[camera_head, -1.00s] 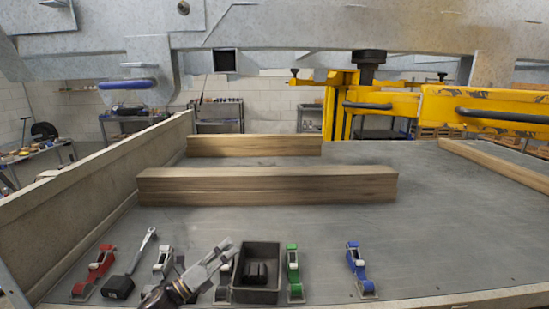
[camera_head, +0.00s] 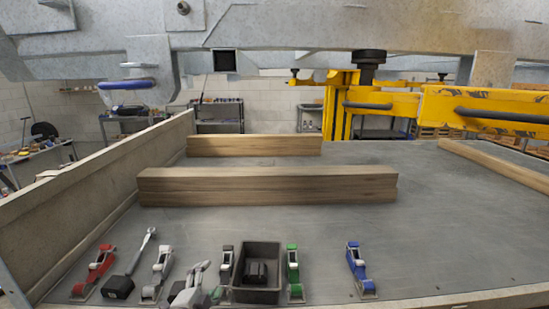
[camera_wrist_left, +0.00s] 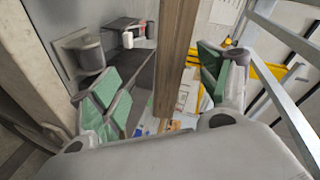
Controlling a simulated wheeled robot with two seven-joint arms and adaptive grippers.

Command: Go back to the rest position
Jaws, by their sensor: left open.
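My left gripper (camera_head: 192,287) shows at the bottom edge of the head view, in front of the row of clamps and left of the dark bin. In the left wrist view its two green-padded fingers (camera_wrist_left: 165,92) stand wide apart with nothing held between them. My right gripper is not in either view.
On the grey table (camera_head: 430,230) stand a red clamp (camera_head: 95,270), a ratchet (camera_head: 130,270), a dark bin (camera_head: 257,290) with black parts, a green clamp (camera_head: 293,272) and a blue clamp (camera_head: 356,268). Wooden beams (camera_head: 265,188) lie behind. A metal frame (camera_head: 330,25) hangs above.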

